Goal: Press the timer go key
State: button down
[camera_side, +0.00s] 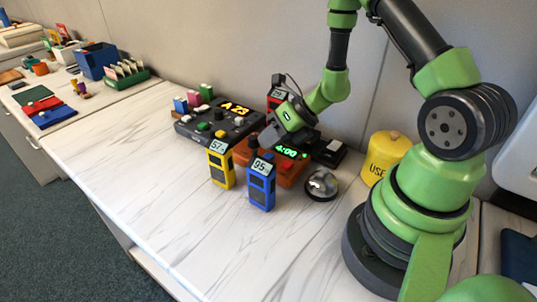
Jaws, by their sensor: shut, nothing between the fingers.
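The timer is an orange-brown box (293,174) with a lit green display (292,152) that reads 4:00. It sits on the white marbled worktop behind the blue meter. My gripper (265,141) is shut and empty, tilted down over the timer's left part, left of the display. I cannot tell whether its tips touch the timer. The go key cannot be made out; my gripper and the meters cover part of the timer's top.
A yellow meter (220,165) and a blue meter (261,185) stand in front. A dark keyed box (218,125) with amber characters is at left. A round glassy disc (321,184) and a yellow canister (384,155) are at right. The front-left worktop is clear.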

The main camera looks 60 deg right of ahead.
aim_at(268, 155)
jog(key=shift+r, duration=2.55)
jog(key=shift+a+r+n, duration=0.25)
jog(key=shift+r+n, duration=0.05)
jog(key=shift+r, duration=0.05)
jog(key=s+a+r+n+g+y, duration=0.1)
jog(key=s+a+r+n, duration=0.25)
jog(key=r+n, duration=0.35)
jog(key=s+a+r+n+g, duration=0.1)
jog(key=s+a+r+n, duration=0.1)
jog(key=a+r+n, duration=0.5)
jog(key=s+d+r+n+t+h, duration=0.1)
jog(key=s+r+n+h, duration=0.1)
jog(key=s+n, duration=0.3)
jog(key=s+d+r+n+h, duration=0.2)
jog(key=s+n, duration=0.3)
jog(key=n, duration=0.9)
jog(key=shift+s+r+t, duration=0.15)
jog(key=shift+r+t, duration=0.25)
